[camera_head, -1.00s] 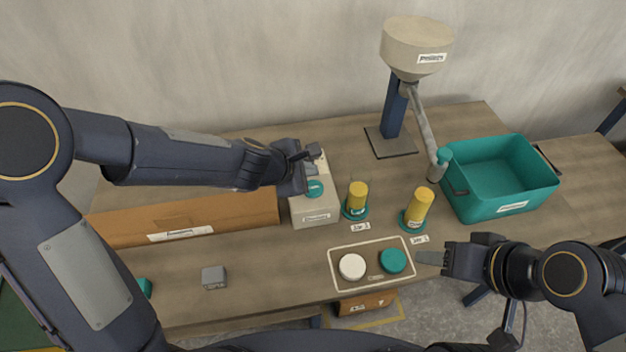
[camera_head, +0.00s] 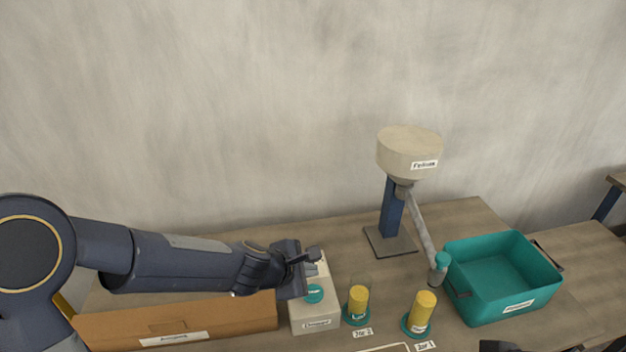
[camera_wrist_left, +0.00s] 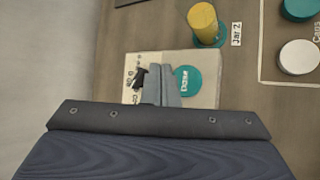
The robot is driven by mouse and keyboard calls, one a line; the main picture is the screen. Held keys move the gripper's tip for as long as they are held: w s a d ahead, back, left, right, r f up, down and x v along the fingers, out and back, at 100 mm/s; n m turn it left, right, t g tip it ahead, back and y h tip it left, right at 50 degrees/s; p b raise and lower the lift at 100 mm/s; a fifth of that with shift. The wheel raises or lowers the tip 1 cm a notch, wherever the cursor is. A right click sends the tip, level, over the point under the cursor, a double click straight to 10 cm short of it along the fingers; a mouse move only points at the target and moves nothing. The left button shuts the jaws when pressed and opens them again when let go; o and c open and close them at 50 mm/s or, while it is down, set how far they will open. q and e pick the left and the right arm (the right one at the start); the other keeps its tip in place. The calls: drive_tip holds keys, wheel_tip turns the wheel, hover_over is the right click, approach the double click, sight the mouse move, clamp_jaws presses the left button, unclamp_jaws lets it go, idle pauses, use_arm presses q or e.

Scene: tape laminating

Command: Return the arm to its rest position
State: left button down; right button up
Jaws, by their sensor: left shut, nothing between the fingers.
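My left gripper (camera_head: 314,256) reaches in from the left in the head view, shut and empty, over the back of the beige dispenser box (camera_head: 315,322). The box has a teal round button (camera_head: 314,293) on top. In the left wrist view, my shut fingers (camera_wrist_left: 160,80) lie across the box top (camera_wrist_left: 205,62), just beside the teal button (camera_wrist_left: 188,80). I cannot tell whether they touch it. Of my right gripper (camera_head: 500,346), only a dark sliver shows at the bottom edge of the head view; its fingers are hidden.
Two yellow-filled jars (camera_head: 357,300) (camera_head: 422,308) stand right of the box. A hopper (camera_head: 408,155) on a blue post stands behind, with a teal bin (camera_head: 502,315) to its right. A long brown carton (camera_head: 180,320) lies below my left arm. White and teal caps (camera_wrist_left: 300,57) (camera_wrist_left: 300,8) lie near the jars.

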use_arm(q)
drive_tip(key=s+a+r+m, duration=1.1)
drive_tip(key=s+a+m, duration=0.15)
drive_tip(key=s, duration=0.25)
drive_tip(key=s+a+f+m+g+y, duration=0.1)
drive_tip(key=s+a+f+m+y, duration=0.1)
drive_tip(key=s+a, duration=0.5)
drive_tip(key=s+f+m, duration=0.1)
drive_tip(key=s+m, duration=0.1)
drive_tip(key=shift+s+f, duration=0.3)
drive_tip(key=shift+s, duration=0.1)
